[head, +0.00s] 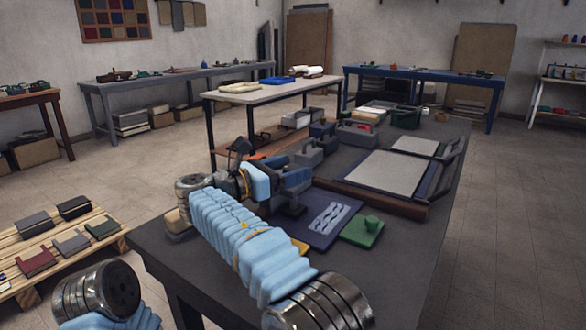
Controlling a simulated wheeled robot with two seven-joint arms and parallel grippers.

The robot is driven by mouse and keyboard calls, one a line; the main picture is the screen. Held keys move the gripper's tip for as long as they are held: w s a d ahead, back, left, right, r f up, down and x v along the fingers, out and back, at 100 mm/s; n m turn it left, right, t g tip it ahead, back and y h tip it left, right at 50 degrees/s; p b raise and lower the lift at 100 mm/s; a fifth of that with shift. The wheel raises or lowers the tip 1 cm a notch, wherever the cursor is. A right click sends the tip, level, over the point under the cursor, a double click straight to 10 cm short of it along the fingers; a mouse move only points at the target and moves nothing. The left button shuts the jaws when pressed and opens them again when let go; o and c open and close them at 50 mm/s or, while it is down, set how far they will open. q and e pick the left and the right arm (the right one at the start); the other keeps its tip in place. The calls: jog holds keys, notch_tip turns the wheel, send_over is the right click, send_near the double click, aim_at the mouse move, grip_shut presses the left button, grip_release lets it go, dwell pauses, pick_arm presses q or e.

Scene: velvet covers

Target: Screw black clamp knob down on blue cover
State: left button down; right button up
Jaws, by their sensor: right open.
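A flat dark blue cover (308,231) with a pale wavy pattern lies on the dark workbench (400,285), right of my right wrist. I cannot tell for sure that it is the task's cover. My right arm, in a light blue sleeve, reaches over the bench and bends back at the elbow. My right gripper (290,208) is open, dark and small, pointing down at the cover's left side; contact cannot be made out. I cannot make out the black clamp knob; the arm hides part of the bench there. My left arm shows only at the lower left; its gripper is out of view.
A green board (362,232) with a round green knob lies right of the blue cover. Grey blocks with handles (308,152) stand behind the wrist. A pallet (115,238) with several covers lies at left.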

jog(key=v, duration=1.2)
jog(key=shift+s+a, duration=0.15)
jog(key=shift+a, duration=0.05)
